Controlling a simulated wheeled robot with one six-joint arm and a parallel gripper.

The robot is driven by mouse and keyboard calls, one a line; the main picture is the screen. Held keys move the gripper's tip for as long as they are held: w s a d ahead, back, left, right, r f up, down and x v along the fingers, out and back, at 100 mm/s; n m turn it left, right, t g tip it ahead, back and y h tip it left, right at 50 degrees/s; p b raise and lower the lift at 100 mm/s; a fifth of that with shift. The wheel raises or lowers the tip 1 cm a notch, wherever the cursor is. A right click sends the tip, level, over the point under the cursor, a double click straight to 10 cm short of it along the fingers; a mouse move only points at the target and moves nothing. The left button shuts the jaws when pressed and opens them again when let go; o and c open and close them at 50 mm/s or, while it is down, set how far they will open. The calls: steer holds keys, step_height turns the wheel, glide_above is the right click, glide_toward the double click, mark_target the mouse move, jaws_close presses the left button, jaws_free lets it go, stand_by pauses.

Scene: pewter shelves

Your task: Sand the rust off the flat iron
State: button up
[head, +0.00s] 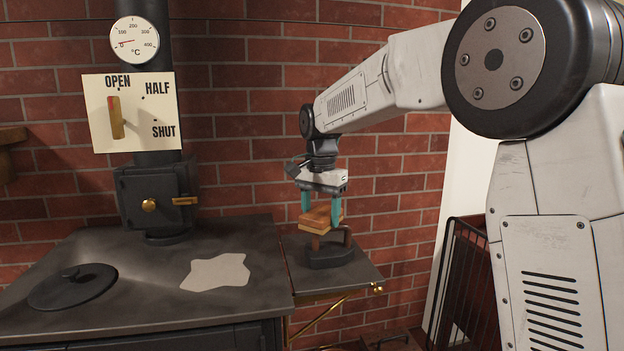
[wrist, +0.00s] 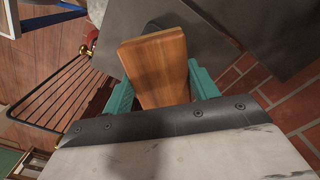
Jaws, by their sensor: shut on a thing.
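My gripper (head: 321,205) has teal fingers and is shut on a wooden sanding block (head: 316,229). The block shows large between the fingers in the wrist view (wrist: 155,65). The dark flat iron (head: 330,258) stands on the side shelf (head: 362,275) at the right end of the stove, its brown handle upward. The block hangs at the iron's handle in the head view; whether they touch I cannot tell. The iron is mostly hidden behind the block in the wrist view. Rust on the iron's underside cannot be seen.
The black stove top (head: 130,285) lies left of the shelf, with a round lid (head: 72,288) and a pale patch (head: 216,272) on it. A flue with a damper plate (head: 130,112) and gauge (head: 134,40) rises behind. A brick wall (head: 250,110) backs everything. A dark rack (head: 468,280) stands right.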

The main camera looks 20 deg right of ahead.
steer(key=shift+a, duration=0.45)
steer(key=shift+r, duration=4.1)
